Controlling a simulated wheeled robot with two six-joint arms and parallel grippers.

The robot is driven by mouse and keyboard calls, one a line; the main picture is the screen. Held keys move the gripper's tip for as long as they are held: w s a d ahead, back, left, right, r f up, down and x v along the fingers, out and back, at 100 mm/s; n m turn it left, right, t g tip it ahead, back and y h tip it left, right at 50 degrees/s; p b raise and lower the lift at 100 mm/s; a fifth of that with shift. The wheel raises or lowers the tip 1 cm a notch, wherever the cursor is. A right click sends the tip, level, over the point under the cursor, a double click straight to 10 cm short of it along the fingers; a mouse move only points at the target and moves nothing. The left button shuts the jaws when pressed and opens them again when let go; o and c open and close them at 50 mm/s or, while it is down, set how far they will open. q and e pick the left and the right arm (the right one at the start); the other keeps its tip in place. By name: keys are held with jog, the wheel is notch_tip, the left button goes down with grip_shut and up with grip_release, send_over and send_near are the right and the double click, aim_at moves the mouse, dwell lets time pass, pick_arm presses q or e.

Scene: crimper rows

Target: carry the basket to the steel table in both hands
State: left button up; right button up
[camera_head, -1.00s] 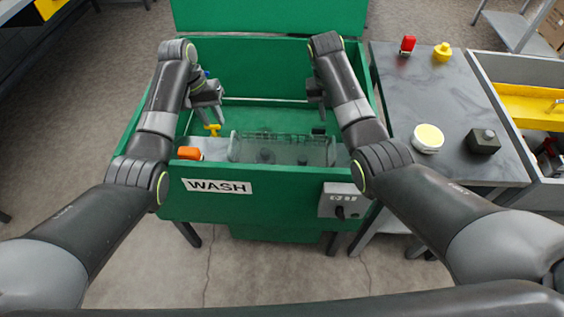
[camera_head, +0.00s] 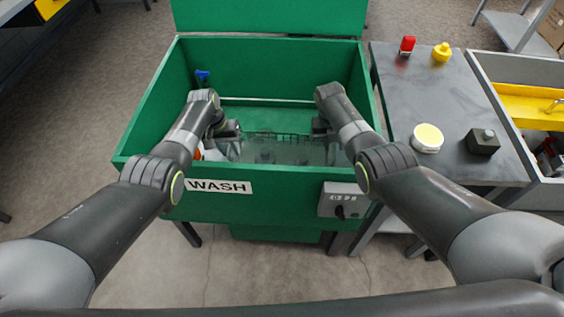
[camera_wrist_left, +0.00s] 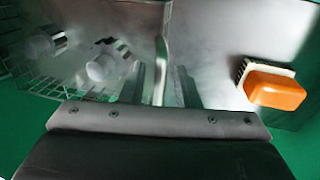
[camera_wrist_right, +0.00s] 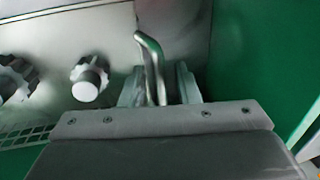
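The wire mesh basket (camera_head: 275,152) sits inside the green wash tank (camera_head: 218,217), under a hazy see-through surface. Round, pale-topped parts (camera_wrist_left: 108,62) lie in it. My left gripper (camera_head: 233,128) is at the basket's left end. In the left wrist view its fingers (camera_wrist_left: 162,88) stand apart with a bent metal handle (camera_wrist_left: 162,58) between them. My right gripper (camera_head: 321,126) is at the right end. In the right wrist view its fingers (camera_wrist_right: 158,88) stand apart on either side of the other handle (camera_wrist_right: 150,58). I cannot tell whether either finger pair touches its handle.
The dark steel table (camera_head: 405,88) stands right of the tank. An orange brush (camera_wrist_left: 274,90) lies left of the basket. The table's middle is clear.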

dwell(0.3)
pick_arm(q)
grip_shut()
pick_arm(e)
grip_shut()
